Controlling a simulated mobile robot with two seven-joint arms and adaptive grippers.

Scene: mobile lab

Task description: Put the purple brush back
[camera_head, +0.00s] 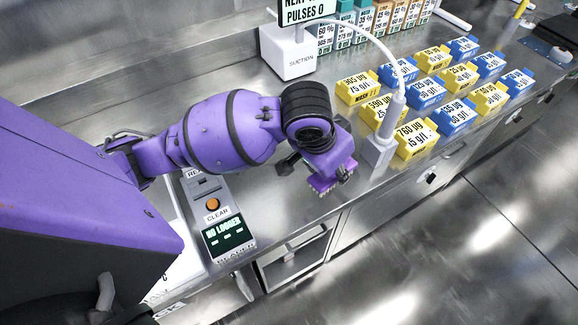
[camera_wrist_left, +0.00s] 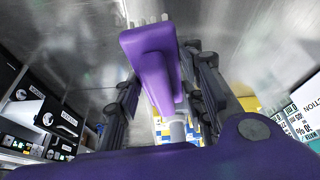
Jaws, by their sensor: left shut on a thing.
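My left gripper (camera_head: 312,166) reaches over the front part of the steel bench in the head view. In the left wrist view its two dark fingers (camera_wrist_left: 163,95) stand on either side of the purple brush (camera_wrist_left: 148,55) and are shut on it. The brush has a broad purple body with short pale bristles or pegs at its far end. In the head view the brush (camera_head: 328,180) shows partly below the wrist, bristles down, above the bench edge. The arm hides part of it. I cannot see my right gripper, and no brush holder is clearly recognisable.
A white suction unit (camera_head: 289,52) stands behind, its hose running to a wand (camera_head: 394,112) in a stand right of my gripper. Yellow and blue labelled blocks (camera_head: 411,140) fill the bench to the right. A reader panel (camera_head: 229,238) lies left. Bare steel (camera_head: 262,208) lies between.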

